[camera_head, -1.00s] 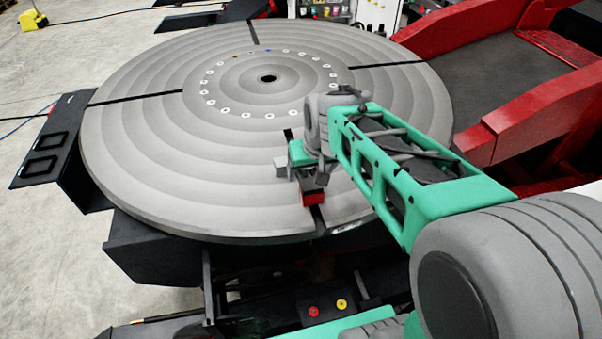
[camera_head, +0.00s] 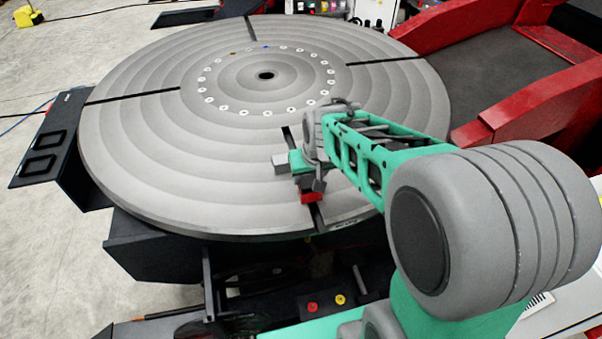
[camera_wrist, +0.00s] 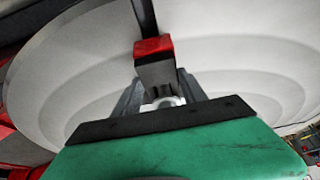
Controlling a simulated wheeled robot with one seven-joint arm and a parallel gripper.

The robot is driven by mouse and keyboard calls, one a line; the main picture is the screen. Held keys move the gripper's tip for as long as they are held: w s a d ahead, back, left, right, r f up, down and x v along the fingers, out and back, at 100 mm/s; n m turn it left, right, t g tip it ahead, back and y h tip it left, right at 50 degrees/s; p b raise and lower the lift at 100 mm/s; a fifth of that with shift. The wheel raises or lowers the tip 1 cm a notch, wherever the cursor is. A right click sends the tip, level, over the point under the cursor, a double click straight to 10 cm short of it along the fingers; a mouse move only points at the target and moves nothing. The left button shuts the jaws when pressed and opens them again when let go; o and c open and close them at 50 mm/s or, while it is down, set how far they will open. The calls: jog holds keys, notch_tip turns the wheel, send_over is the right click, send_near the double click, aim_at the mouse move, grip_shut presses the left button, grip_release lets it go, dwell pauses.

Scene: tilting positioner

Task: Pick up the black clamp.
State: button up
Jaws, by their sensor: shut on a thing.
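The black clamp (camera_wrist: 155,73) is a small dark block with a red end, seen between my gripper's fingers in the wrist view. Its red end also shows in the head view (camera_head: 311,197), near the front rim of the round grey table, by a dark radial slot. My gripper (camera_wrist: 160,86) is shut on the clamp, with one grey finger on each side. In the head view, my gripper (camera_head: 304,178) is low over the front part of the table. Whether the clamp touches the table cannot be told. Its lower part is partly hidden by the fingers.
The large round table (camera_head: 170,150) has dark radial slots and a ring of pale bolts around a centre hole. A red frame (camera_head: 530,105) stands at the right. A panel with red and yellow buttons (camera_head: 326,304) is below the front rim. Most of the tabletop is clear.

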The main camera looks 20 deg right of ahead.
grip_shut()
jog(key=shift+r, duration=0.25)
dwell(0.4)
